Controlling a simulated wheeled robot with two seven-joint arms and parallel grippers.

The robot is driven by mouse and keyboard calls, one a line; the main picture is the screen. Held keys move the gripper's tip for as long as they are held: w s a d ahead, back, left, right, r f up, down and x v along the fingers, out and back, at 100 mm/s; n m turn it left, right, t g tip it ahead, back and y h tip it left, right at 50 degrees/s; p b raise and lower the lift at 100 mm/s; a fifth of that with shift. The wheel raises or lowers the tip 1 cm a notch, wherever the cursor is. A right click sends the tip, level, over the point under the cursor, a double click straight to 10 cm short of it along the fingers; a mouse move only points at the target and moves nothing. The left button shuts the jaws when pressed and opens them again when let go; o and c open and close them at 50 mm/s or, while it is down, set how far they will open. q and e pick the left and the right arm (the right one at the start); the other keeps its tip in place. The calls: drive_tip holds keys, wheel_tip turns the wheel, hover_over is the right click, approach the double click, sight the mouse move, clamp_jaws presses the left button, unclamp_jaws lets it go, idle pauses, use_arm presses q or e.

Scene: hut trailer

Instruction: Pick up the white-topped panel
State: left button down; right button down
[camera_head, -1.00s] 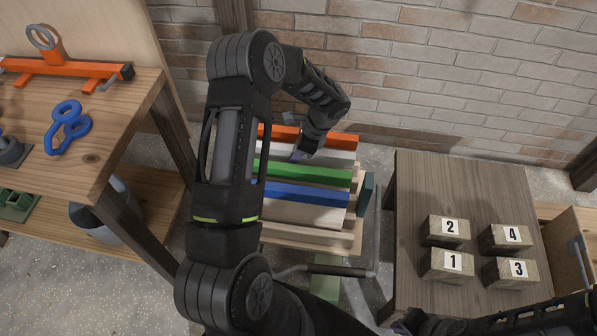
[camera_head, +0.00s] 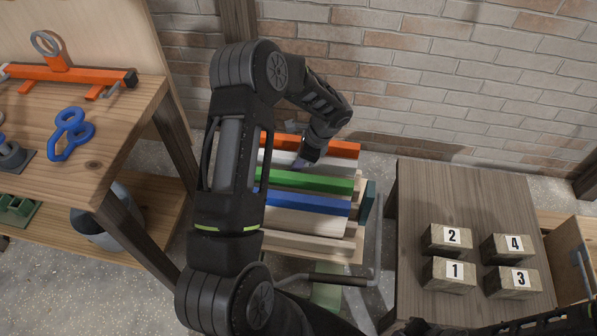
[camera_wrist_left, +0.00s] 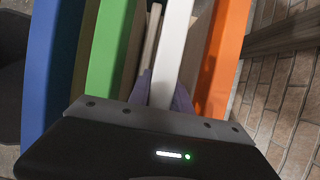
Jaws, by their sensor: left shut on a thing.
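The white-topped panel (camera_head: 335,165) stands on edge in a rack, between the orange-topped and green-topped panels. In the left wrist view its white top (camera_wrist_left: 175,45) runs straight between the purple fingers. My left gripper (camera_head: 303,162) reaches down from behind and is shut on this panel's upper edge. The fingers (camera_wrist_left: 165,92) lie on either side of it in the wrist view. The gripper partly hides the panel in the head view. I cannot tell whether the panel is lifted clear of the rack. A dark part of my right arm shows at the bottom right; its fingers do not.
The orange (camera_head: 330,147), green (camera_head: 310,181) and blue (camera_head: 310,202) panels stand close beside it. A brick wall (camera_head: 450,80) is behind. A table with numbered blocks (camera_head: 447,239) is at right, a workbench (camera_head: 95,165) at left.

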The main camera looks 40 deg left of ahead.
use_arm(q)
wheel_tip(320, 180, up, 10)
drive_tip(key=shift+r+p, duration=0.1)
drive_tip(key=shift+p, duration=0.2)
idle(0.8)
